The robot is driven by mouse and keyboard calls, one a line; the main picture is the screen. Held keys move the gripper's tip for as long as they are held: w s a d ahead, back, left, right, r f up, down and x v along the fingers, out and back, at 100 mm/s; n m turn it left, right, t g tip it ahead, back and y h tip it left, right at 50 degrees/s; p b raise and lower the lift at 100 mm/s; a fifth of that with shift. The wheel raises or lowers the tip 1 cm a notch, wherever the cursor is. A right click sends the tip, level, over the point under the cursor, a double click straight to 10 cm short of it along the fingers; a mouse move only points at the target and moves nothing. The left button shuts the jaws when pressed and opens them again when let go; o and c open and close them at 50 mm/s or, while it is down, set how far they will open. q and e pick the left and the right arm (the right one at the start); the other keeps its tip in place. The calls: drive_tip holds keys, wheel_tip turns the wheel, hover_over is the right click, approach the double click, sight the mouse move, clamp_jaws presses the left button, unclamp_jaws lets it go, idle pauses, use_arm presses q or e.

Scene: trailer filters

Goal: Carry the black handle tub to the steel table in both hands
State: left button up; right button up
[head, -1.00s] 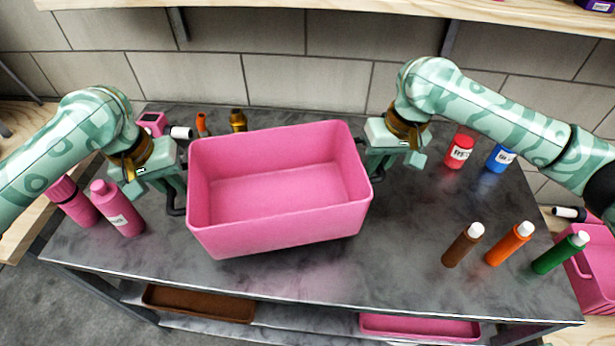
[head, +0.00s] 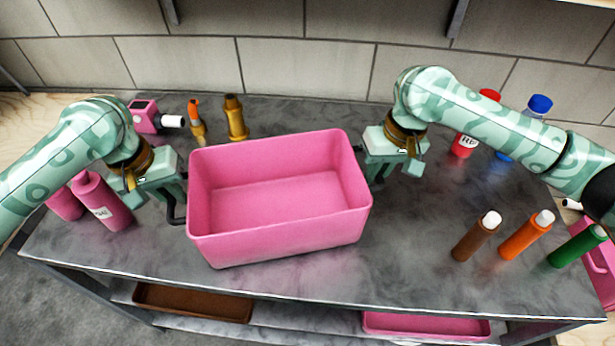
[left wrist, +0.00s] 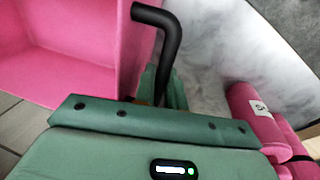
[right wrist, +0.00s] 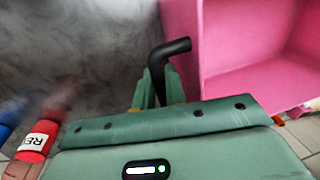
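The pink tub (head: 280,240) with black handles is over the steel table (head: 300,285) in the head view, upright and empty inside. My left gripper (head: 178,192) is at its left end, and in the left wrist view the black handle (left wrist: 168,45) runs down between the fingers. My right gripper (head: 380,168) is at the right end, and in the right wrist view the other black handle (right wrist: 165,52) sits between the fingers. Both grippers look shut on the handles. Whether the tub's underside touches the table cannot be told.
Pink bottles (head: 105,205) stand left of the tub. Orange (head: 197,122) and brass-coloured (head: 236,120) bottles and a pink device (head: 146,115) stand behind it. Red (head: 464,147), blue-capped (head: 537,106), brown (head: 475,240), orange (head: 525,237) and green (head: 577,247) bottles stand right. The front middle is clear.

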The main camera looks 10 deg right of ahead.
use_arm(q)
drive_tip(key=o, duration=0.4)
drive_tip(key=shift+w+a, duration=0.1)
drive_tip(key=shift+a, duration=0.05)
use_arm(e)
drive_tip(key=o, duration=0.4)
drive_tip(key=shift+w+d, duration=0.1)
drive_tip(key=shift+d, duration=0.1)
drive_tip(key=shift+a, duration=0.1)
use_arm(q)
drive_tip(key=shift+r, duration=0.1)
use_arm(e)
drive_tip(key=shift+r, duration=0.1)
use_arm(q)
drive_tip(key=v, duration=1.2)
use_arm(e)
drive_tip(key=r, duration=0.4)
drive_tip(key=d+r, duration=0.1)
drive_tip(key=r, duration=0.2)
drive_tip(key=d+r, duration=0.1)
drive_tip(key=r, duration=0.3)
drive_tip(key=shift+s+d+r, duration=0.1)
drive_tip(key=shift+s+r, duration=0.2)
drive_tip(key=shift+s, duration=0.05)
